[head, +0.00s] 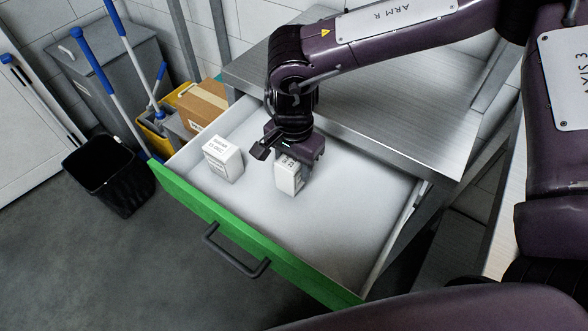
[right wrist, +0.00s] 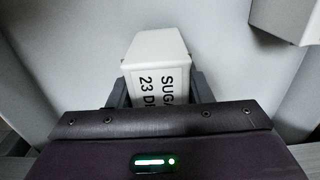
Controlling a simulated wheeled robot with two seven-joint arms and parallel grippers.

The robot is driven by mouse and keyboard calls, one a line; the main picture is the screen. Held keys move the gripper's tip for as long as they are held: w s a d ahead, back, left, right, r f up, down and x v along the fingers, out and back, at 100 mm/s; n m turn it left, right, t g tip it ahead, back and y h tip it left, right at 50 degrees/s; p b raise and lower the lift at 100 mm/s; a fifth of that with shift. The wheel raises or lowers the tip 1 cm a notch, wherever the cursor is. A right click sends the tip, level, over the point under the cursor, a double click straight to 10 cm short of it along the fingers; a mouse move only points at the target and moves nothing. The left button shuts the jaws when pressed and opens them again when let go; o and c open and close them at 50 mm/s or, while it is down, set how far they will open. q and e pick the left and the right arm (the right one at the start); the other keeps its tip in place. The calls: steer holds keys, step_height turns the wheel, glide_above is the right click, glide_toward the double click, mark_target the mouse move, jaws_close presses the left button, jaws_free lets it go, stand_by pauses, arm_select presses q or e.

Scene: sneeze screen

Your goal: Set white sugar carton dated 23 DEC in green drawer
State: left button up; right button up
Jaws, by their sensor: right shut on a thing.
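The green drawer (head: 182,196) is pulled open below the metal counter, with a white interior. My right gripper (head: 288,165) is inside the drawer area, pointing down. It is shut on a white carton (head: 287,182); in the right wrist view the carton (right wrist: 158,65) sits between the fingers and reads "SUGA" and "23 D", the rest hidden. I cannot tell whether its base touches the drawer floor. A second white carton (head: 222,158), with a printed date, stands in the drawer to the left; a white block shows at upper right in the right wrist view (right wrist: 288,18). My left gripper is not in view.
A metal counter (head: 390,120) lies behind and right of the drawer. A cardboard box (head: 203,102), a yellow bucket (head: 152,118), mops and a black bin (head: 108,178) stand to the left. The drawer's front right floor is clear.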

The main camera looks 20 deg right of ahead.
steer(key=shift+f, duration=1.2)
steer(key=shift+f, duration=0.15)
steer(key=o, duration=1.1)
step_height(320, 180, up, 12)
steer(key=shift+r, duration=0.15)
